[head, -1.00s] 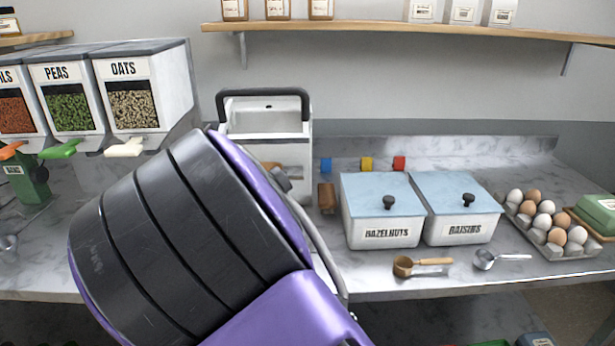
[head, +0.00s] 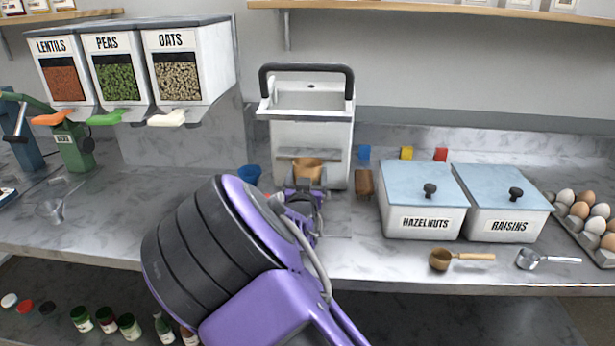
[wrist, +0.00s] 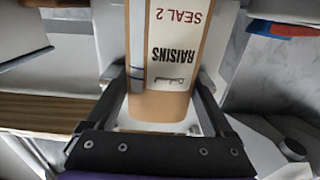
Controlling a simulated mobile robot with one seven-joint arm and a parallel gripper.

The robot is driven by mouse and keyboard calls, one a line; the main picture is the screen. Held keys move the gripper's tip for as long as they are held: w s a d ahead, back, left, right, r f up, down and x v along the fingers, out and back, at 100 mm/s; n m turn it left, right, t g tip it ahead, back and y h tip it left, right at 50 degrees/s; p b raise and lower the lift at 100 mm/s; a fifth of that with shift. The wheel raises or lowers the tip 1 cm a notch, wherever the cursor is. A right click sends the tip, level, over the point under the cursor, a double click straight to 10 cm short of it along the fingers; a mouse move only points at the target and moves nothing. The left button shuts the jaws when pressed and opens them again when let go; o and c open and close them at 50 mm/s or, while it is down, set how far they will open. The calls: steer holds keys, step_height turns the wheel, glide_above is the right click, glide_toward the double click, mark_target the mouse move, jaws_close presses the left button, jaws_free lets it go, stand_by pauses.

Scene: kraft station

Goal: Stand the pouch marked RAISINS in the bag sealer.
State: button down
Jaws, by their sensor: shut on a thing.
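The pouch marked RAISINS (wrist: 166,85) is brown with a white label that also reads SEAL 2. My gripper (wrist: 162,80) is shut on it, one finger at each side. In the head view the tan pouch (head: 307,167) shows small above my gripper (head: 304,186), in front of the bag sealer (head: 312,130). The sealer is a tall white machine with a dark handle bar on top. The pouch overlaps the sealer's lower front opening. I cannot tell whether it is inside or touching. My arm hides the sealer's lower left front.
A blue cup (head: 249,174) and a brown block (head: 364,183) flank the sealer. Hazelnuts (head: 424,222) and raisins (head: 506,226) bins stand to the right, with a brass scoop (head: 440,260) in front. Dispensers (head: 205,70) hang at left.

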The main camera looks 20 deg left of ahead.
steer(key=shift+f, duration=0.2)
jaws_free()
steer(key=shift+r, duration=0.1)
steer(key=shift+r, duration=0.25)
steer(key=v, duration=1.2)
steer(key=shift+f, duration=0.15)
